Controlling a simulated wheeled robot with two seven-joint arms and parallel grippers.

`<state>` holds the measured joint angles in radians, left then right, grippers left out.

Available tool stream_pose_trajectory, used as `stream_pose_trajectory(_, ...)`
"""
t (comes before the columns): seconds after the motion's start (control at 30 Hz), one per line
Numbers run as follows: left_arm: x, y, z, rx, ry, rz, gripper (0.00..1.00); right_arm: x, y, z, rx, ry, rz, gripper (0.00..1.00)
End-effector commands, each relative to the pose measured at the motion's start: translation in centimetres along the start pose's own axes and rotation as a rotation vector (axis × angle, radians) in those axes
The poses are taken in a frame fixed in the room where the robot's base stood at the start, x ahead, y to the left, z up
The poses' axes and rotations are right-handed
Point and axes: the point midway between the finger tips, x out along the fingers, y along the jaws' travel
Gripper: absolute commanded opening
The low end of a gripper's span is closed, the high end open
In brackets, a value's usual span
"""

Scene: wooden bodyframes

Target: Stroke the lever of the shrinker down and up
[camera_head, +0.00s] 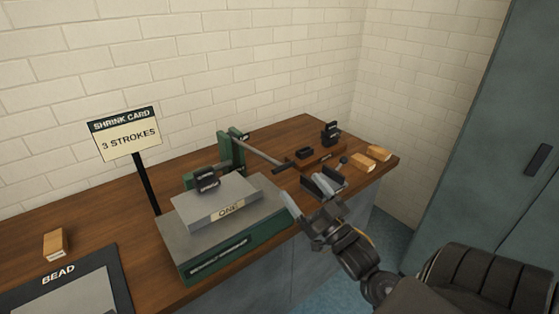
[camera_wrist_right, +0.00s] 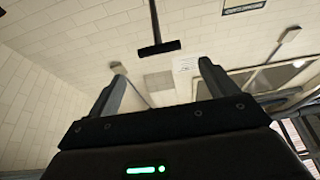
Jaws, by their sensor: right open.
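The shrinker stands on the wooden bench with a green base (camera_head: 235,256) and a green upright (camera_head: 231,148). Its lever (camera_head: 258,152) is a grey rod reaching right from the upright, ending in a black crossbar handle (camera_head: 286,168). In the right wrist view the handle (camera_wrist_right: 158,48) shows as a dark T, beyond and between the fingertips. My right gripper (camera_head: 306,217) is open and empty, in front of and below the handle, apart from it. It also shows in the wrist view (camera_wrist_right: 162,68). My left gripper is not in view.
A grey block marked ONE (camera_head: 222,202) lies on the shrinker base. A card reading 3 STROKES (camera_head: 128,138) stands left. A small black-jawed tool (camera_head: 324,183) and wooden blocks (camera_head: 363,163) lie to the right. A BEAD panel (camera_head: 65,290) is front left.

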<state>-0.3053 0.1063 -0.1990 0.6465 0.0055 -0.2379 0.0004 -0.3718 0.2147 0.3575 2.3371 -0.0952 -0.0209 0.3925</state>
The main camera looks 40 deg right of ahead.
Motion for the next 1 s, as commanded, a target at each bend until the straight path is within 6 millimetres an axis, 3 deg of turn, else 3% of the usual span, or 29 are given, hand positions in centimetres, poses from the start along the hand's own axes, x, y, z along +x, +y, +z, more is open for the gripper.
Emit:
stream_pose_trajectory(0.17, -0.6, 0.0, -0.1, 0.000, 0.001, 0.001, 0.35, 1.8, 0.0, -0.2, 0.000, 0.001, 0.000, 0.85)
stream_pose_trajectory(0.6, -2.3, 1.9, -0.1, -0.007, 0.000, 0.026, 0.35, 9.3, 0.0, -0.1, 0.001, -0.002, 0.001, 0.85)
stream_pose_trajectory(0.77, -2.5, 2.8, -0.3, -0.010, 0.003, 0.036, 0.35, 10.4, 0.0, 0.0, 0.000, -0.004, 0.001, 0.85)
stream_pose_trajectory(1.0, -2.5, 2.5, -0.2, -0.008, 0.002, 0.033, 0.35, 10.7, 0.0, 0.2, -0.001, -0.005, 0.001, 0.85)
